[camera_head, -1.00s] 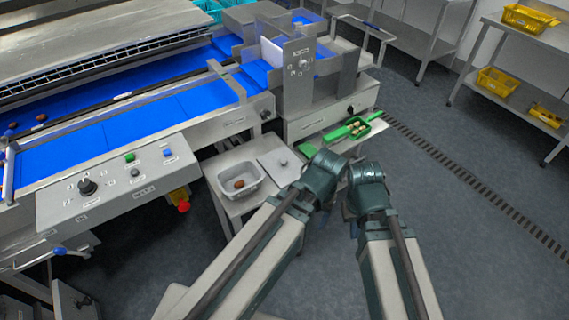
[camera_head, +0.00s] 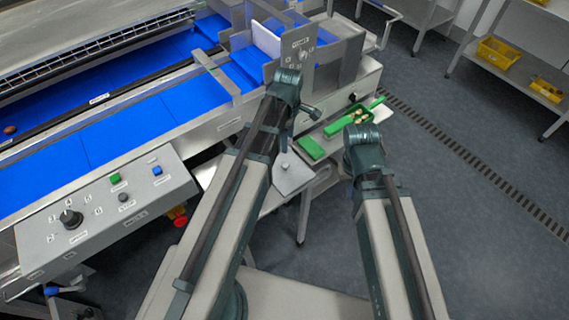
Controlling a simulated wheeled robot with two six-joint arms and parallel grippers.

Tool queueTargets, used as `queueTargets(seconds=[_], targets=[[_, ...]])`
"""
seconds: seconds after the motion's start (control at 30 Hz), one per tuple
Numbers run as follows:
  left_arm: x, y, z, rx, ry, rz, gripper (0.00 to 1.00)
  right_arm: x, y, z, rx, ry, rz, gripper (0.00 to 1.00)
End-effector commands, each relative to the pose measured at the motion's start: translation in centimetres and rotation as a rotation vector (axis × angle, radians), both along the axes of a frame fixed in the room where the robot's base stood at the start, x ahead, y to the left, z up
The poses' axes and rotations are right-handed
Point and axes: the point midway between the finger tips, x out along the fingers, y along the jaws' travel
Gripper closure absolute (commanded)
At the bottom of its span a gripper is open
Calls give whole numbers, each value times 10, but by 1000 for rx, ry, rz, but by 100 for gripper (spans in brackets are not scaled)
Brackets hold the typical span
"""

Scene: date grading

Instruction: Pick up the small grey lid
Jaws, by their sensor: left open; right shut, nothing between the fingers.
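A green tray (camera_head: 340,126) with small items and a flat green piece (camera_head: 311,148) lie beyond the lid. The control panel (camera_head: 105,212) juts out at left. Yellow crates (camera_head: 498,52) stand on a rack at right. The floor at right is clear.

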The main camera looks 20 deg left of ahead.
Motion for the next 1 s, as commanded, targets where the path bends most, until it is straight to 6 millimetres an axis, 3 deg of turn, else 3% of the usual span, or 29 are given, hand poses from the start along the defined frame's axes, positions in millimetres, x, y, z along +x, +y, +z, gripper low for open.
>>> queueTargets(seconds=[0.27,0.73,1.0], targets=[[0,0,-17,0,0,-3,32,0,0,-17,0,0,0,100],[0,0,-82,0,0,-4,32,0,0,-82,0,0,0,100],[0,0,-87,0,0,-4,32,0,0,-87,0,0,0,100]])
